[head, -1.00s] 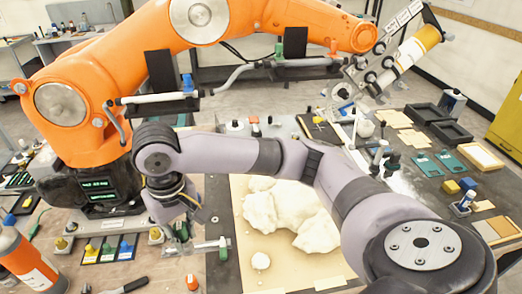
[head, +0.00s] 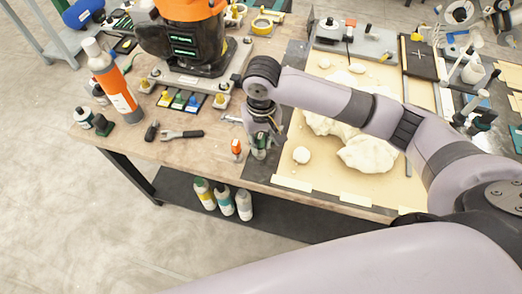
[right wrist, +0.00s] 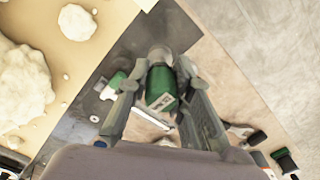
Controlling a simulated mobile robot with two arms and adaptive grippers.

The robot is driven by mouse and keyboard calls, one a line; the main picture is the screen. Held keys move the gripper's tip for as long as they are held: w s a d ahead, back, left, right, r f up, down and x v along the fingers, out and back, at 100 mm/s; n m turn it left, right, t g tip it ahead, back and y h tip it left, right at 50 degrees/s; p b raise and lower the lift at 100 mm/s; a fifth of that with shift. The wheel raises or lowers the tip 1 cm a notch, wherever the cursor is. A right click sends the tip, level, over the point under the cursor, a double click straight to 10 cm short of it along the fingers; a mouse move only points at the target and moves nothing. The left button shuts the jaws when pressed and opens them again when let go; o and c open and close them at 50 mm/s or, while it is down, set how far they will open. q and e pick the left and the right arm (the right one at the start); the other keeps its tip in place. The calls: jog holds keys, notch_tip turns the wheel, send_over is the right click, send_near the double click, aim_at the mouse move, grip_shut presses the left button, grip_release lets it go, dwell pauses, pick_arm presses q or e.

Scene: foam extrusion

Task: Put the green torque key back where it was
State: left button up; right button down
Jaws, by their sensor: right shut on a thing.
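My right gripper (head: 262,132) is near the table's front edge, left of the foam board. It is shut on a green piece, seemingly the green torque key (head: 259,152). In the right wrist view the key (right wrist: 160,84) sits between the two fingers of my right gripper (right wrist: 164,82), with a round grey end beyond it and a pale label on its side. I cannot tell whether the key touches the table surface. My left gripper is not in view.
An orange-topped bottle (head: 236,148) stands just left of the gripper. A wrench (head: 182,134) and a large orange-white cylinder (head: 114,85) are further left. White foam lumps (head: 368,152) lie on the beige board (head: 330,184) at right. Bottles (head: 244,204) stand on the lower shelf.

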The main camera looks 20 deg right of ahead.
aim_at(260, 152)
jog(key=shift+a+f, duration=0.1)
jog(key=shift+f, duration=0.7)
notch_tip(260, 152, down, 4)
jog(key=shift+r, duration=0.25)
jog(key=shift+f, duration=0.3)
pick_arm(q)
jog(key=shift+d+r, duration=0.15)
pick_arm(e)
jog(key=shift+f, duration=0.1)
jog(key=c, duration=1.4)
grip_release()
